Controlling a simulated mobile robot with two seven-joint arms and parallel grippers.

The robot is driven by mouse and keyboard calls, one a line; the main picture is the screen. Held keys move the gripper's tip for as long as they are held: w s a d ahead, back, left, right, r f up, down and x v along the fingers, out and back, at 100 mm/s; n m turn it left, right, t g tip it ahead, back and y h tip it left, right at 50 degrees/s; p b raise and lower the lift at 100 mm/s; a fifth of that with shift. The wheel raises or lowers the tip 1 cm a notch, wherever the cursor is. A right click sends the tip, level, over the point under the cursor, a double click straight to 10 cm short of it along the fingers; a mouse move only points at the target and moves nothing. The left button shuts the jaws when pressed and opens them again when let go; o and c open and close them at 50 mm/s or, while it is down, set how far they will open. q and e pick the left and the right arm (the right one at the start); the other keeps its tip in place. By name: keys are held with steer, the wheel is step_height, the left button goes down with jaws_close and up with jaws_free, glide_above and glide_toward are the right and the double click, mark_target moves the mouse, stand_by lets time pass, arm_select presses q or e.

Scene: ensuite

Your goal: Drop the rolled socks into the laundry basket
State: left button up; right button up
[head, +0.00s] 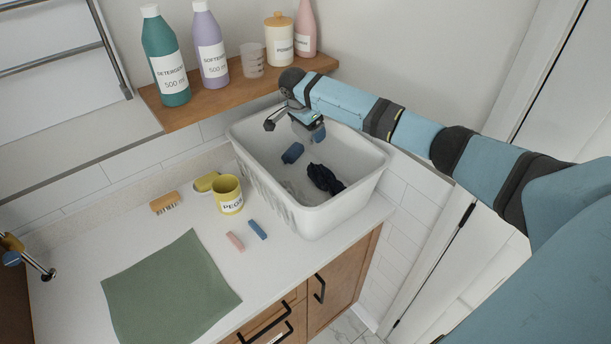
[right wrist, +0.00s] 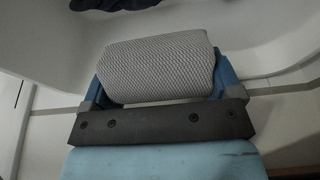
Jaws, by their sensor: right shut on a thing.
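The rolled socks (right wrist: 157,68) are a light grey, finely knitted roll, seen clearly in the right wrist view. My right gripper (head: 305,143) is shut on them, with a blue finger at each end of the roll. In the head view this gripper points down over the open laundry basket (head: 252,172), its fingertips inside the outline of the rim. The pale socks are hard to pick out there against the white basket. The basket is white and stands on the counter. A dark crumpled cloth (head: 325,179) lies inside it. My left gripper is not in view.
A shelf (head: 233,90) with bottles, a jar and a cup runs behind the basket. A yellow mug (head: 228,193), a brush (head: 165,203) and small pink and blue blocks lie left of the basket. A green cloth (head: 170,288) covers the front counter.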

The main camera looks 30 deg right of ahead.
steer(key=shift+f, duration=1.4)
steer(key=o, duration=0.7)
steer(key=shift+o, duration=0.2)
steer(key=b+v, duration=0.1)
steer(key=v, duration=0.6)
steer(key=shift+a+r+b, duration=0.1)
steer(key=shift+r+b, duration=0.15)
steer(key=shift+b, duration=0.05)
